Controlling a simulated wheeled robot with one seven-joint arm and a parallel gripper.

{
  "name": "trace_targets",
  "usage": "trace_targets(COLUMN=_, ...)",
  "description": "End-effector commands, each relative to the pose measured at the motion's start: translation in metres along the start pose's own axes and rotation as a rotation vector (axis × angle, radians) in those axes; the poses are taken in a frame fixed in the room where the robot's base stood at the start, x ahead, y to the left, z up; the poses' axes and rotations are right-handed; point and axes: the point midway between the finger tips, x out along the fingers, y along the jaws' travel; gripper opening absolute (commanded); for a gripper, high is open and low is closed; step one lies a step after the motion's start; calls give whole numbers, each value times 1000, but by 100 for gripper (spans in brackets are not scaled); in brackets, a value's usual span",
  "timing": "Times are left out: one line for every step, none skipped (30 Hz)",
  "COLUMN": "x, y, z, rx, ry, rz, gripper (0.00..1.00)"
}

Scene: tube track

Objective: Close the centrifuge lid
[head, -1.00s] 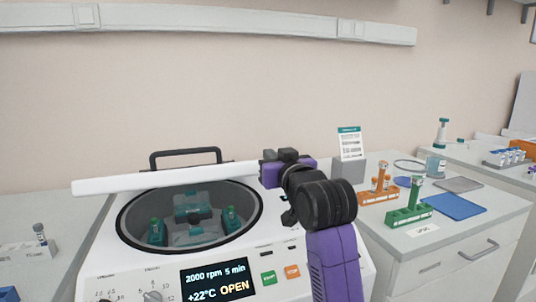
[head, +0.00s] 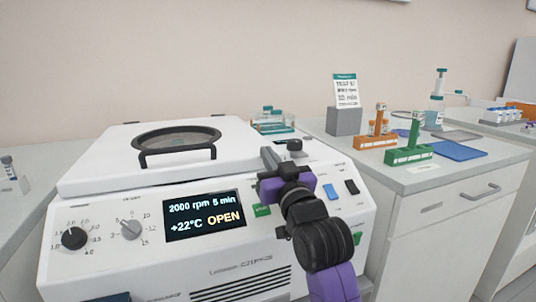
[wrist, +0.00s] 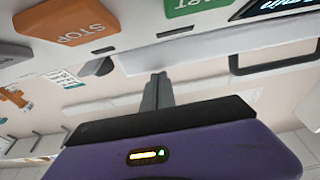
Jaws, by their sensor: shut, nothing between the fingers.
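The white centrifuge lid (head: 100,170) lies low over the centrifuge body, with its round dark-rimmed window (head: 178,137) and black handle (head: 178,156) at the front. Whether its front edge is latched or slightly raised cannot be told. The centrifuge display (head: 205,215) reads 2000 rpm 5 min, +22°C and OPEN. My gripper (head: 267,157) is shut and empty near the lid's front right corner; contact cannot be told. In the wrist view its fingers (wrist: 158,92) are together, near the pale lid edge (wrist: 180,52), with the handle (wrist: 275,62) to the right. The rotor is hidden.
The STOP button (wrist: 68,22) and green START button (wrist: 190,5) are near my gripper. On the right bench stand an orange rack (head: 372,141), a green rack (head: 408,156), a blue mat (head: 458,149) and a sign on a grey block (head: 344,120).

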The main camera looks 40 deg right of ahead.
Motion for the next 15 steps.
trace_targets(x=-2, y=0, z=11, rx=0, ry=-14, rz=0, gripper=0)
trace_targets(x=-2, y=0, z=13, rx=0, ry=-16, rz=0, gripper=0)
trace_targets(x=-2, y=0, z=15, rx=0, ry=-18, rz=0, gripper=0)
trace_targets(x=-3, y=0, z=17, rx=0, ry=-19, rz=0, gripper=0)
trace_targets(x=-3, y=0, z=18, rx=-1, ry=-21, rz=0, gripper=0)
trace_targets(x=-3, y=0, z=20, rx=-1, ry=-24, rz=0, gripper=0)
trace_targets(x=-3, y=0, z=21, rx=-1, ry=-26, rz=0, gripper=0)
trace_targets(x=-3, y=0, z=22, rx=-1, ry=-28, rz=0, gripper=0)
trace_targets(x=-3, y=0, z=23, rx=-1, ry=-29, rz=0, gripper=0)
trace_targets(x=-3, y=0, z=24, rx=-1, ry=-30, rz=0, gripper=0)
trace_targets(x=-3, y=0, z=24, rx=-1, ry=-30, rz=0, gripper=0)
trace_targets(x=-3, y=0, z=24, rx=-1, ry=-30, rz=0, gripper=0)
trace_targets(x=-3, y=0, z=24, rx=-1, ry=-30, rz=0, gripper=0)
trace_targets(x=-3, y=0, z=24, rx=-1, ry=-30, rz=0, gripper=0)
trace_targets(x=-3, y=0, z=24, rx=-1, ry=-30, rz=0, gripper=0)
